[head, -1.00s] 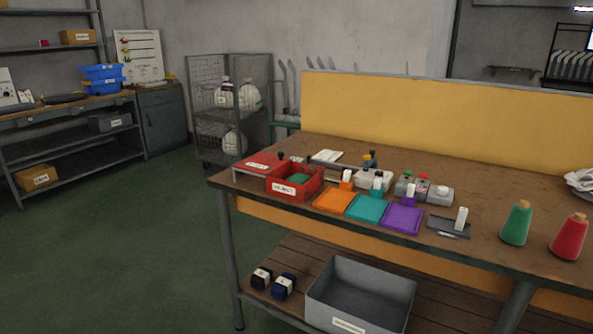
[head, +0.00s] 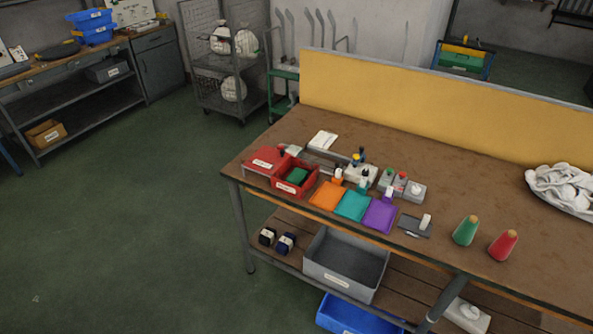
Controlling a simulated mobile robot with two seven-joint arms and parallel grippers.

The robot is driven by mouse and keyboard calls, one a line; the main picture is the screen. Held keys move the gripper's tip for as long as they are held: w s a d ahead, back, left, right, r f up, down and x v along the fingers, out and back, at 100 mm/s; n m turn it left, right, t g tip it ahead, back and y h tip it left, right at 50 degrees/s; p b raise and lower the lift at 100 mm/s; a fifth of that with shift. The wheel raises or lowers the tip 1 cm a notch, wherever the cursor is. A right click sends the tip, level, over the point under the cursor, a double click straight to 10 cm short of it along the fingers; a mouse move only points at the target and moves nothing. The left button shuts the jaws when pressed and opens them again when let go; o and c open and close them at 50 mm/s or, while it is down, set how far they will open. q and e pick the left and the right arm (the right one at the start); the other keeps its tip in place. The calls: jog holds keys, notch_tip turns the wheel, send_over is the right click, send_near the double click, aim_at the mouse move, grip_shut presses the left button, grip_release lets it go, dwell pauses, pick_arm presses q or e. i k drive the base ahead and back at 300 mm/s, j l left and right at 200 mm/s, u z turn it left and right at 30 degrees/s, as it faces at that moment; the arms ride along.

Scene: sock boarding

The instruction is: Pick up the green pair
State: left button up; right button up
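A folded green item (head: 298,175), which looks like the green pair, lies inside an open red box (head: 289,191) with a white label on its front. The box stands near the left front edge of the brown worktable (head: 430,170). A red lid or second red box (head: 265,161) with a label sits just left of it. The green item is small here, so its details cannot be told. Neither of my grippers shows in the head view.
Orange (head: 328,195), teal (head: 353,206) and purple (head: 380,215) trays lie right of the box. Green (head: 466,231) and red (head: 503,245) thread cones stand farther right. A yellow panel (head: 430,105) closes the table's back. A grey bin (head: 338,282) sits on the lower shelf. Floor on the left is clear.

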aim_at(298, 176)
jog(key=i+j+z, duration=0.25)
jog(key=i+j, duration=0.6)
